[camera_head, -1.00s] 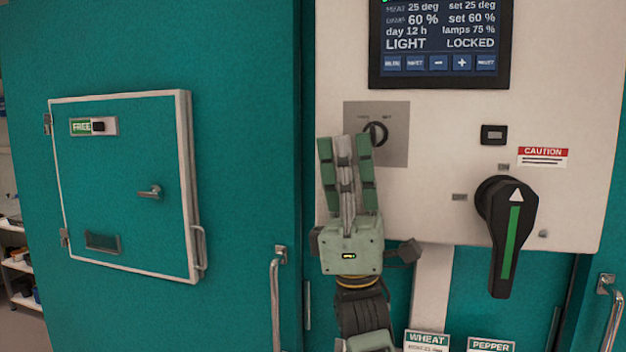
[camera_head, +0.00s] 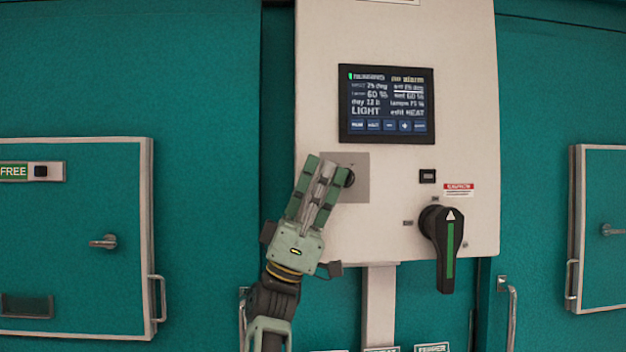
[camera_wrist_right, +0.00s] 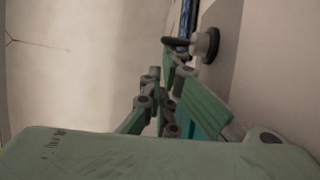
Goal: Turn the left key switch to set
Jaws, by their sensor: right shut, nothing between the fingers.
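The key switch (camera_head: 349,178) is a dark round knob on a grey plate (camera_head: 359,192) below the screen on the white control panel. My right gripper (camera_head: 327,166) is shut and empty, pointing up, its fingertips at the left of the switch and covering part of it. I cannot tell whether they touch. In the right wrist view the switch (camera_wrist_right: 207,45) shows side-on with its dark key part sticking out, just past the green fingers (camera_wrist_right: 175,90). The screen (camera_head: 386,104) reads LIGHT and edit HEAT. My left gripper is out of view.
A big black handle (camera_head: 445,248) with a green stripe sticks out at the panel's lower right, by a small black socket (camera_head: 428,176) and a caution label (camera_head: 458,188). Teal doors with hatches (camera_head: 90,240) flank the panel.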

